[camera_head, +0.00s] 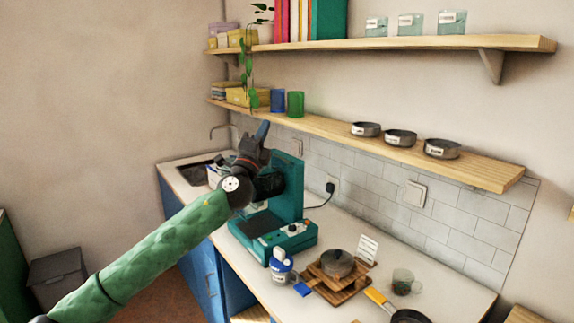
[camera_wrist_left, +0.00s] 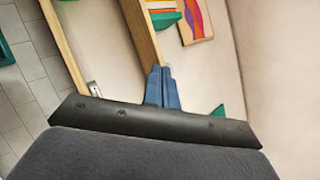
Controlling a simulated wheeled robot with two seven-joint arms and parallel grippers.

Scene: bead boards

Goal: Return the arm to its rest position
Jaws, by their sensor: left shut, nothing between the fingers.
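My left arm reaches in from the lower left in the head view, covered by a green sleeve. My left gripper (camera_head: 263,130) points up in front of the teal machine, just below the lower shelf. Its blue fingers are together and hold nothing. In the left wrist view the shut blue fingers of the left gripper (camera_wrist_left: 160,70) show against the wall and shelves. The gripper and wrist hide part of the machine's top and the tiled wall. My right gripper is in neither view.
The lower shelf (camera_head: 480,169) holds blue and green cups and several small pans. The teal machine (camera_head: 290,190) stands on the counter (camera_head: 345,300) behind my wrist. A blue-and-white jar (camera_head: 281,267), a wooden board with a pot (camera_head: 338,263) and a glass (camera_head: 402,281) stand nearer.

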